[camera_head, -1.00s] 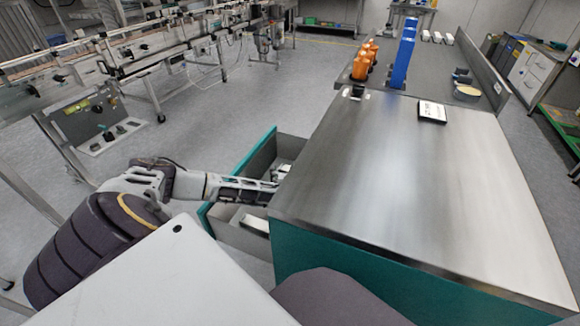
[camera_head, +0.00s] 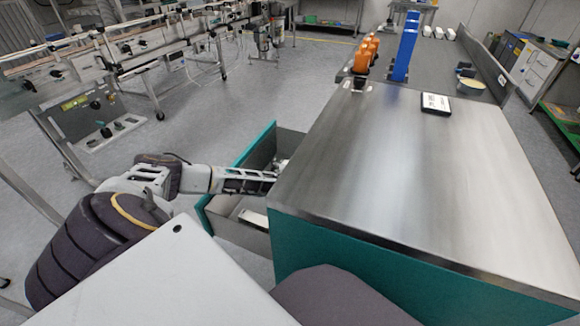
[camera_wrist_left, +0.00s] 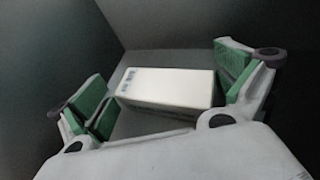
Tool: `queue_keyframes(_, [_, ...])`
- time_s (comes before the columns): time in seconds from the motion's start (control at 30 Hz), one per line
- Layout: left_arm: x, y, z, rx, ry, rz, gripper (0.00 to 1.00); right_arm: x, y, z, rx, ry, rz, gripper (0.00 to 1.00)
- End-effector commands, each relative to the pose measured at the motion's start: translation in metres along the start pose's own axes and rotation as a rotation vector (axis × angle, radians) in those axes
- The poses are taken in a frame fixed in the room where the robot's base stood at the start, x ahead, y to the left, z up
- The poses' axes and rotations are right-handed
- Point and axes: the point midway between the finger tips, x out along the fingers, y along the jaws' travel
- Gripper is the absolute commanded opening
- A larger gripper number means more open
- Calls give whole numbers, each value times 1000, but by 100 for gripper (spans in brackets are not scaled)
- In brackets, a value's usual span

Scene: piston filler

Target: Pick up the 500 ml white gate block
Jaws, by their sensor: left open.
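A white block (camera_wrist_left: 168,88) with dark printed marks on its left end lies in the drawer, in the left wrist view. The print is too small to read. My left gripper (camera_wrist_left: 160,92) is open, with one green-padded finger at each end of the block. I cannot tell whether either pad touches it. In the head view my left arm reaches into the open teal drawer (camera_head: 205,217), and the cabinet edge hides most of the gripper. Another white piece (camera_head: 253,218) lies in the near part of the drawer. My right gripper is not in view.
The steel-topped cabinet (camera_head: 400,170) stands right of the drawer. A conveyor line (camera_head: 150,50) runs at back left. The floor between is clear.

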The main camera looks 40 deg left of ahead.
Motion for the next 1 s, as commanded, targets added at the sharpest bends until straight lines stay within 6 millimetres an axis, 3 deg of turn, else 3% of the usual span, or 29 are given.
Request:
queue_keyframes(0.23, [0,0,0,0,0,0,99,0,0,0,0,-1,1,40])
queue_keyframes(0.5, [0,0,0,0,0,0,66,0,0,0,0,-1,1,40])
queue_keyframes(1.0, [-6,2,3,0,0,0,66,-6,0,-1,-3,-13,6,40])
